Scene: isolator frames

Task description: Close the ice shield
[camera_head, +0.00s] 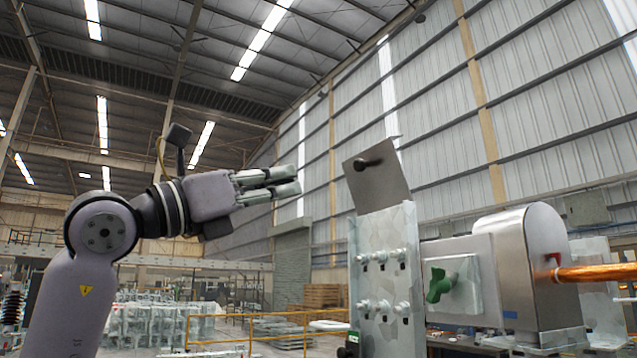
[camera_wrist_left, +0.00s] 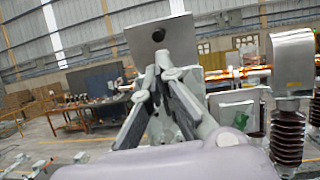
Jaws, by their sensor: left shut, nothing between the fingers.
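The ice shield (camera_head: 378,181) is a thin metal plate with a dark round knob, standing tilted up at the top of a pale bolted plate (camera_head: 383,225). My left gripper (camera_head: 297,180) comes in from the left and is shut and empty. Its fingertips point right, toward the shield, with a gap visible between them in the head view. In the left wrist view the shield (camera_wrist_left: 182,46) stands just beyond the converging fingertips (camera_wrist_left: 157,72), which overlap its lower part in the picture. I cannot tell there how far apart they are. My right gripper is not in view.
Right of the bolted plate are a green handle (camera_head: 440,285), a rounded metal housing (camera_head: 555,245) and a copper bar (camera_head: 605,272). A ribbed insulator (camera_wrist_left: 287,138) stands at the right in the wrist view. A yellow railing (camera_head: 270,318) is farther back. Open air surrounds the left gripper.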

